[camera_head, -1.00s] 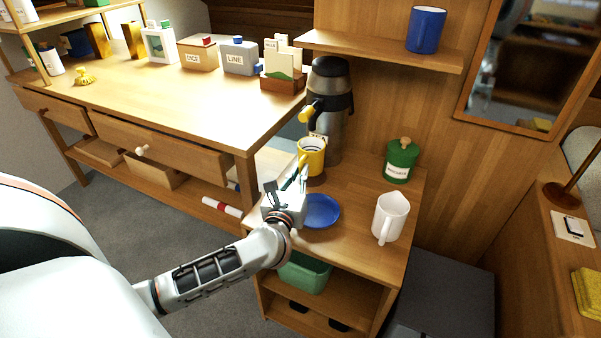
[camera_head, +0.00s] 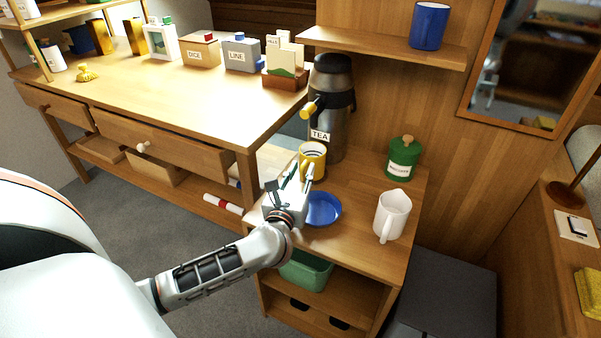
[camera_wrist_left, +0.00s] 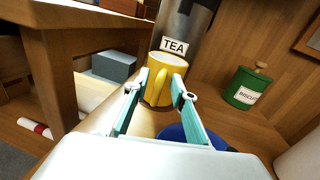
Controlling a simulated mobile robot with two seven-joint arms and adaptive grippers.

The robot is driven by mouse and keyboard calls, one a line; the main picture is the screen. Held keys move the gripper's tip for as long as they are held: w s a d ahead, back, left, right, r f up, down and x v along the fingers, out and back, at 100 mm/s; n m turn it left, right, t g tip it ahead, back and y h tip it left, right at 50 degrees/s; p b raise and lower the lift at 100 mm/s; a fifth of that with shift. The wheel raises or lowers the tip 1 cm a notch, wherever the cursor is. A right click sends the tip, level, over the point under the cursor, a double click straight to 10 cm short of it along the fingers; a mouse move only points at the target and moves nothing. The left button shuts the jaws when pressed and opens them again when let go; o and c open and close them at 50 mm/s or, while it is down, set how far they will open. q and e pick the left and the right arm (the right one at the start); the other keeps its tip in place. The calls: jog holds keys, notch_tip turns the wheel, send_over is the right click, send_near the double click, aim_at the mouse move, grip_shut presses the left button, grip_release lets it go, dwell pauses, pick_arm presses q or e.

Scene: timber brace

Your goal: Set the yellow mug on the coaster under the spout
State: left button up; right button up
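The yellow mug (camera_head: 313,163) stands upright on the small wooden cabinet, in front of the dark flask labelled TEA (camera_head: 332,110) and below its yellow spout (camera_head: 311,108). In the left wrist view the mug (camera_wrist_left: 172,66) has its handle facing me. My left gripper (camera_head: 299,177) is open at the near side of the mug. In the left wrist view its fingertips (camera_wrist_left: 157,92) are spread, with the handle between them and a gap on each side. I cannot make out a coaster; the mug and fingers hide the mug's base. My right gripper is out of view.
A blue dish (camera_head: 323,209) lies just right of my left gripper. A white jug (camera_head: 391,215) and a green biscuit tin (camera_head: 402,158) stand farther right. A shelf with a blue mug (camera_head: 429,26) hangs above. A long workbench (camera_head: 190,95) stands left.

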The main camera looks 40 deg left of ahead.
pick_arm(q)
jog(key=v, duration=0.4)
jog(key=shift+s+d+r, duration=0.2)
jog(key=shift+s+r, duration=0.1)
jog(key=shift+r, duration=0.1)
jog(key=p+v, duration=0.1)
jog(key=v, duration=0.5)
jog(key=shift+s+d, duration=0.1)
jog(key=shift+s, duration=0.2)
jog(key=shift+s+d, duration=0.15)
jog(key=shift+s, duration=0.2)
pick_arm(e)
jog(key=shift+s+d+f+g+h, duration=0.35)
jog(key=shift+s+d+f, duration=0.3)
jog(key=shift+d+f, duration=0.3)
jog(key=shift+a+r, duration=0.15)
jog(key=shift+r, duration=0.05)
